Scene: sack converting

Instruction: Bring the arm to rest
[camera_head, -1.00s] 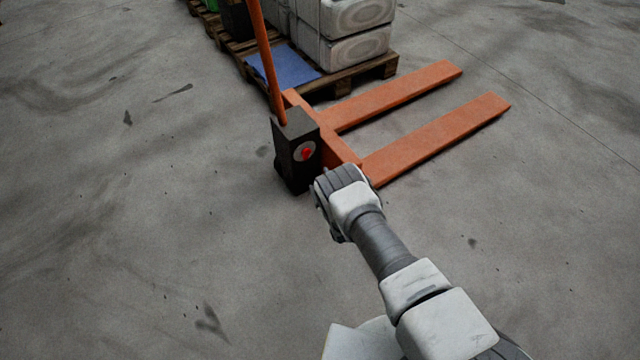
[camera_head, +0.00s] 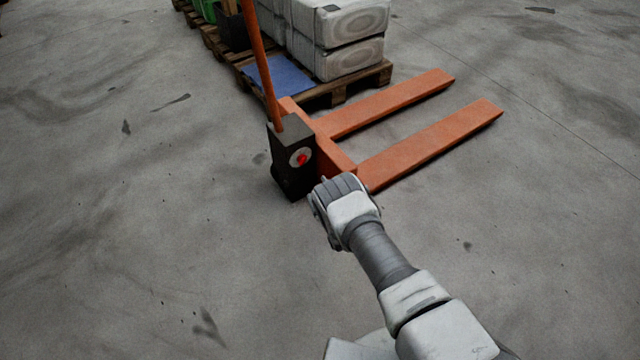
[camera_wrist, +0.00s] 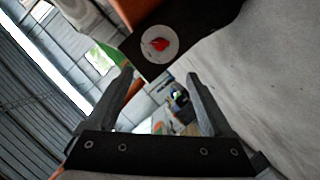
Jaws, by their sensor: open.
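My gripper shows in the wrist view (camera_wrist: 160,95), with its two fingers apart and nothing between them. In the head view my arm (camera_head: 380,255) reaches up from the lower right. Its end is in front of the orange pallet truck (camera_head: 425,145), by the truck's dark housing (camera_head: 292,165). The fingers are mostly hidden behind my wrist there. A red button on a pale round plate (camera_head: 301,158) is on the housing's face. The button also shows in the wrist view (camera_wrist: 159,44), beyond the fingertips and apart from them.
The truck's handle (camera_head: 258,60) rises from the housing. Behind it, a wooden pallet (camera_head: 340,90) bears stacked pale sacks (camera_head: 350,55) and a blue sheet (camera_head: 278,75). The grey concrete floor (camera_head: 120,220) is clear to the left and in front.

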